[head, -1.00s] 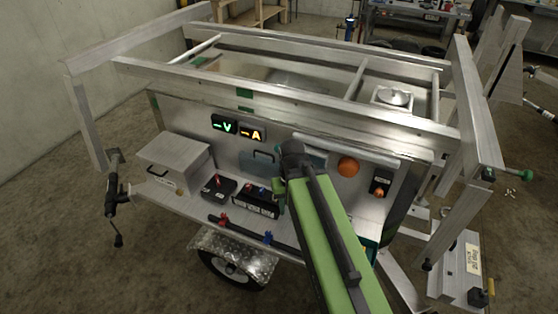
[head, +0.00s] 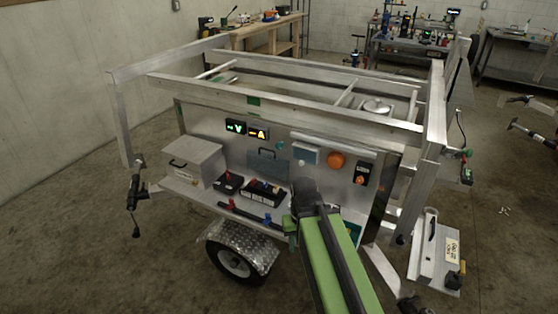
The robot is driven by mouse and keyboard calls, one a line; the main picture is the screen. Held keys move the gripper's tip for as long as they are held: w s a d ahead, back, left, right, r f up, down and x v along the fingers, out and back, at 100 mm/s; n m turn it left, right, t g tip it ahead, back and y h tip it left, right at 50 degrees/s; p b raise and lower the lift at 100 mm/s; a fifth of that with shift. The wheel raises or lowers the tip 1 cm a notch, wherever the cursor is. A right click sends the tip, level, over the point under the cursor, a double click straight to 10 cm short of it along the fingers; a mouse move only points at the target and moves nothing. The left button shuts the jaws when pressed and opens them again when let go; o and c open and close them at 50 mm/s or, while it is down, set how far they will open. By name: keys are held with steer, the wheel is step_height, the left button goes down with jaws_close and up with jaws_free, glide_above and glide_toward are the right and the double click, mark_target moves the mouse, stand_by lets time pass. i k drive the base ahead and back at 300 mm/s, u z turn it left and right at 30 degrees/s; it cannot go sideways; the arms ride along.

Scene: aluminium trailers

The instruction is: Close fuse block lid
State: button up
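The fuse block (head: 264,193) is a black block with coloured parts on the trailer's front shelf. A blue-grey panel with a small handle, which looks like its lid (head: 268,163), stands raised behind it against the upright panel. The lid looks open. My green arm reaches in from the bottom, and its dark end covers the area just right of the fuse block. My gripper's fingers are hidden, so I see neither their opening nor any contact with the lid.
A grey box (head: 194,161) stands left on the shelf, with a smaller black block (head: 227,183) beside it. An orange lamp (head: 336,160) and a black switch (head: 362,172) are to the right. Frame rails (head: 280,100) run above the panel.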

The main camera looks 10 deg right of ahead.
mark_target(267, 163)
steer(key=u, duration=0.15)
steer(key=i, duration=0.95)
steer(key=u, duration=1.1)
steer(key=k, duration=1.2)
steer(key=u, duration=0.55)
steer(key=i, duration=1)
